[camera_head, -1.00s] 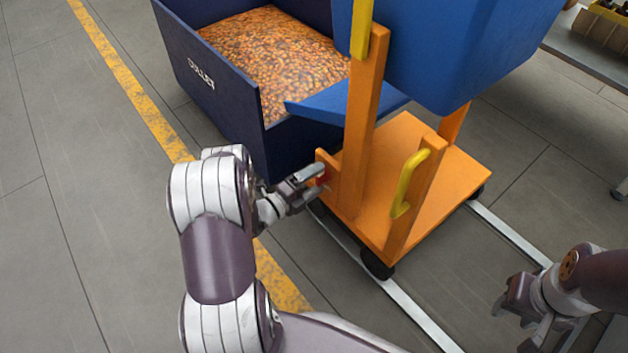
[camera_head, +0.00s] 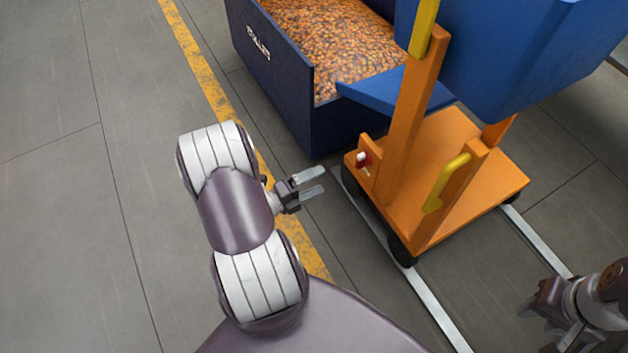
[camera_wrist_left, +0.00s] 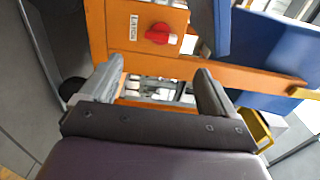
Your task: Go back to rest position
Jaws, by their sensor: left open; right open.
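My left gripper (camera_head: 312,184) is open and empty, to the left of the orange cart and apart from it. In the left wrist view its two fingers (camera_wrist_left: 155,92) are spread with nothing between them. My right gripper (camera_head: 530,305) is at the lower right edge of the head view, open, over the floor and away from the cart. The orange cart (camera_head: 462,150) stands on dark wheels. A small red and white knob (camera_head: 362,158) sits on its left upright plate; in the left wrist view the red knob (camera_wrist_left: 158,33) is beside a small label.
A dark blue bin (camera_head: 285,85) full of amber pieces stands behind the cart. A blue tub (camera_head: 510,55) is mounted on the cart. A yellow handle (camera_head: 447,182) is at its front. A yellow floor stripe (camera_head: 205,80) runs on the left, with clear floor beyond.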

